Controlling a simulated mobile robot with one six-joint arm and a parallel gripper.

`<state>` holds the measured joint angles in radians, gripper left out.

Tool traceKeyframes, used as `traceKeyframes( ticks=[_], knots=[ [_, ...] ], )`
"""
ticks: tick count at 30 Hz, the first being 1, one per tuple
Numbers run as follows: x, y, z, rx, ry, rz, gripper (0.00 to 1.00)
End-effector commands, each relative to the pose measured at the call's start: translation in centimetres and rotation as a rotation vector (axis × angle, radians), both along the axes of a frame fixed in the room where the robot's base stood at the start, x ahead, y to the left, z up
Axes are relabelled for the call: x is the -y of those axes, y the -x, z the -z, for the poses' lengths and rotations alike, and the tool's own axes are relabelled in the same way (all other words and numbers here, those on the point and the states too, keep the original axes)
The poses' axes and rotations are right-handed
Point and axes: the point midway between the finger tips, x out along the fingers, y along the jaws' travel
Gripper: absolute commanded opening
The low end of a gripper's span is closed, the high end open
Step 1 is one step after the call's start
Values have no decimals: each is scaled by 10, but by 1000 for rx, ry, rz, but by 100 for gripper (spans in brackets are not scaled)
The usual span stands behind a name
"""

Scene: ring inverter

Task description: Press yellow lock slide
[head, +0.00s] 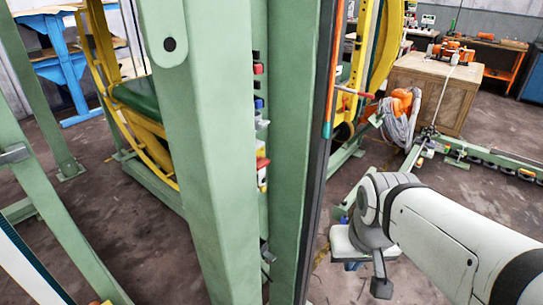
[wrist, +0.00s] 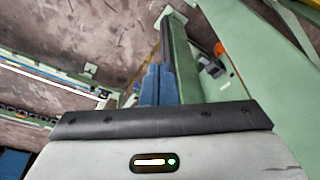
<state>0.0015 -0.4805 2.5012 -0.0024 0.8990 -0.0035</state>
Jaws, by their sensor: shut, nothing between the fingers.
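In the head view a small yellow part (head: 261,151) shows in the gap between two green posts, among red, white and blue parts. I cannot tell whether it is the lock slide; the posts hide most of it. My gripper (head: 353,265) is low and to the right of the posts, apart from them, with its fingers mostly hidden. In the wrist view its blue fingers (wrist: 158,75) are together with nothing between them. No yellow slide can be made out in the wrist view.
The tall green post (head: 203,150) and the one beside it (head: 292,150) stand between my arm and the left side. A yellow ring frame (head: 386,45), a wooden crate (head: 438,88) and a chain line (head: 500,160) stand behind. Brown floor (head: 335,285) is open near my gripper.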

Motion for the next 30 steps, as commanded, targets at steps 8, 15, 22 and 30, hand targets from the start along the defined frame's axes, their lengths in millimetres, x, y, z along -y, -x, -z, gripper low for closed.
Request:
traceKeyframes(
  ticks=[8,15,22,30],
  knots=[
    [-5,-1,1,-20,-35,29,0],
    [-44,-19,10,-194,-343,331,0],
    [-95,-62,14,-436,-719,812,0],
    [-112,-137,27,-677,-1081,1447,0]
  ],
)
